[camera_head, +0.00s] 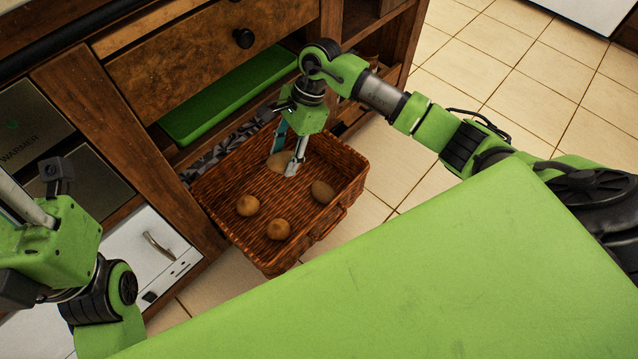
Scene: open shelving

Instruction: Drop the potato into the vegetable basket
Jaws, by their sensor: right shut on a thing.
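The vegetable basket (333,232) is a brown wicker basket standing out from the wooden shelving. My right gripper (287,166) reaches down over the back part of the basket. It is shut on a potato (277,161), partly hidden by the fingers. I cannot tell how far that potato is above the basket floor.
A green board (225,98) lies on the shelf behind the basket, under a drawer with a black knob (243,38). A white drawer front (150,245) with a metal handle stands left of the basket. Tiled floor (480,60) is clear at the upper right.

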